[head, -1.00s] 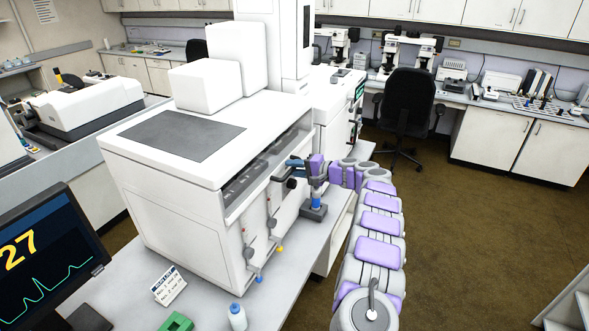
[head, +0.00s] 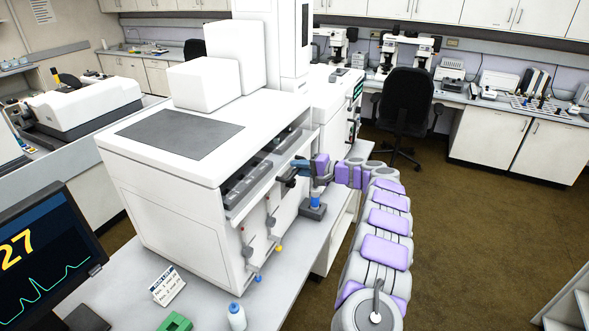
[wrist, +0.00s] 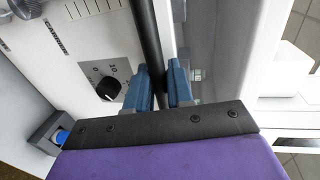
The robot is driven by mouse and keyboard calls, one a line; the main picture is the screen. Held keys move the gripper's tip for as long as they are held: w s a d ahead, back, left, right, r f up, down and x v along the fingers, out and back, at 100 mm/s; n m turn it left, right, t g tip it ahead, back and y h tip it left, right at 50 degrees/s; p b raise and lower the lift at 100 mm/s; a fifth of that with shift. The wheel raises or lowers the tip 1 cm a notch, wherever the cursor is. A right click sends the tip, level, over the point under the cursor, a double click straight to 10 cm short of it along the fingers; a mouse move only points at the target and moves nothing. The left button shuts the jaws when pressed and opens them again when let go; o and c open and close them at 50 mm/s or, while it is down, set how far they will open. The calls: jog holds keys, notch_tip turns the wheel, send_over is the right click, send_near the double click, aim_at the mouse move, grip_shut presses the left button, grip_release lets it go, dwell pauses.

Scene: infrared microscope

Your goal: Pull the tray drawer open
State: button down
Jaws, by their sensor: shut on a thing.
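The tray drawer (head: 232,207) is in the upper front of the white instrument. It stands slightly out, with grey blocks (head: 245,182) showing inside its long opening. My gripper (head: 290,172) is at the right part of the drawer front. In the wrist view, my gripper's blue fingers (wrist: 159,88) are shut on a long dark bar (wrist: 149,35), which looks like the drawer handle. The fingers hide part of the bar. In the head view the gripper hides most of its grip.
The white instrument (head: 165,215) stands on a grey bench. A dark knob (wrist: 108,89) is left of the fingers. A small bottle (head: 237,317), a label card (head: 167,286) and a monitor (head: 45,260) are nearer.

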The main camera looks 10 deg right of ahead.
jog(key=f+b+v, duration=0.3)
jog(key=f+v, duration=0.1)
jog(key=v, duration=1.4)
jog(key=shift+s+d+f, duration=0.25)
jog(key=shift+s+d, duration=0.2)
jog(key=shift+s, duration=0.1)
jog(key=c, duration=1.4)
grip_release()
jog(key=shift+o, duration=1.4)
jog(key=shift+a+r, duration=0.15)
jog(key=shift+r, duration=0.05)
jog(key=p+v, duration=0.2)
jog(key=v, duration=1.5)
jog(key=shift+d+p, duration=0.25)
jog(key=shift+p, duration=0.05)
